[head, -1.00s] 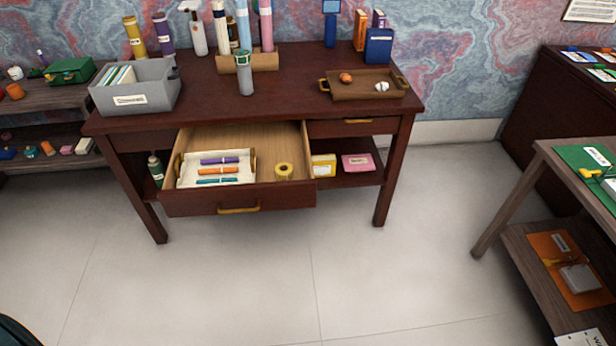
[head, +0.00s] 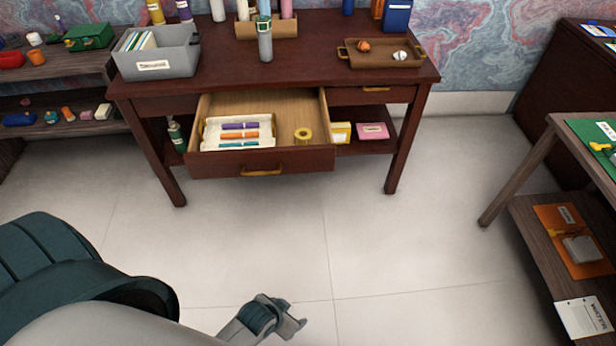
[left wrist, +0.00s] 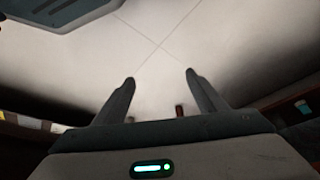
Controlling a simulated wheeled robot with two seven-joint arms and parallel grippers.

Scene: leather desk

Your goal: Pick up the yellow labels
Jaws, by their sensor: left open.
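A small yellow box with a white label (head: 341,132) sits on the shelf under the right side of the desk, just right of the open drawer. Its label is too small to read. My left gripper (head: 290,318) is low over the floor in front of the desk, well apart from the box. In the left wrist view the left gripper (left wrist: 160,78) is open and empty, with bare floor between its fingers. My right gripper is not in view.
The open drawer (head: 258,163) holds a tray of markers (head: 240,145) and a yellow tape roll (head: 303,135). A pink box (head: 372,131) lies right of the yellow box. A side table (head: 545,150) stands at right. The floor between is clear.

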